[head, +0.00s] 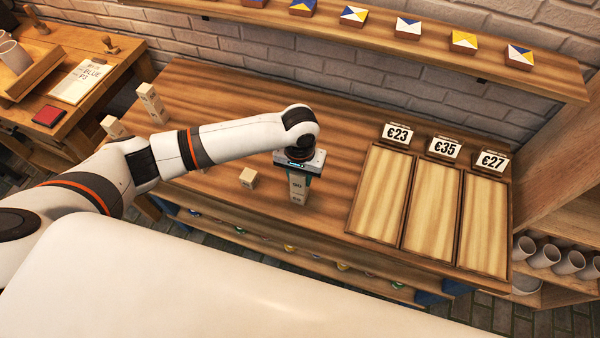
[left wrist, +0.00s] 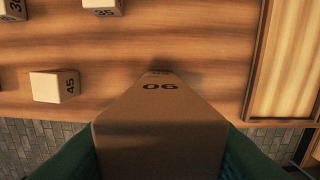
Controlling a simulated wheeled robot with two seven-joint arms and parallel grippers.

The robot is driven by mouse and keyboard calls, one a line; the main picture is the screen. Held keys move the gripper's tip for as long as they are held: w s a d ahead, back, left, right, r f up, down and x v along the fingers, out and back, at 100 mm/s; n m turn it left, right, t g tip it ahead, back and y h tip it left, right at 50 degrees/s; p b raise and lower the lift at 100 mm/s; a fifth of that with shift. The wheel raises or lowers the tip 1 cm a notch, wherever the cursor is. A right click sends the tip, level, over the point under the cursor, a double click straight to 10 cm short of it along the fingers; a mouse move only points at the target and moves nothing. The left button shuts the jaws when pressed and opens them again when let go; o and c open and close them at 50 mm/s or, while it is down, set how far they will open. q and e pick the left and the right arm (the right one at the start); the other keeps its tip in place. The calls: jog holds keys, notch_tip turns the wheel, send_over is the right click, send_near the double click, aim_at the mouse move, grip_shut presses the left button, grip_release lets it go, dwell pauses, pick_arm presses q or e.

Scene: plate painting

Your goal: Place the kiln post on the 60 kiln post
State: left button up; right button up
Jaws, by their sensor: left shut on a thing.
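My left gripper (head: 298,168) points down over the front middle of the table (head: 335,135). It is shut on an upright pale kiln post (head: 297,184), which fills the middle of the left wrist view (left wrist: 160,130) between green fingers. Its marking there looks like 06 or 90. A second marking shows lower down in the head view, and a small edge shows past the held post in the wrist view, so it seems to stand on or just above another post. The contact is hidden, and I cannot read the lower number. My right gripper is out of view.
A short post marked 45 (left wrist: 53,87) stands just left of the held post; posts marked 35 (left wrist: 103,8) and 30 (left wrist: 13,8) lie beyond it. More posts (head: 151,103) stand at the table's left. Wooden trays with price cards (head: 433,210) fill the right side.

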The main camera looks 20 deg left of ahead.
pick_arm(q)
jog(key=shift+f, duration=0.15)
jog(key=o, duration=1.2)
jog(key=shift+f, duration=0.1)
jog(key=shift+c, duration=0.2)
jog(key=shift+r, duration=0.4)
notch_tip(320, 180, up, 11)
jog(key=shift+f+b, duration=0.2)
jog(key=shift+b, duration=0.45)
jog(key=shift+r, duration=0.45)
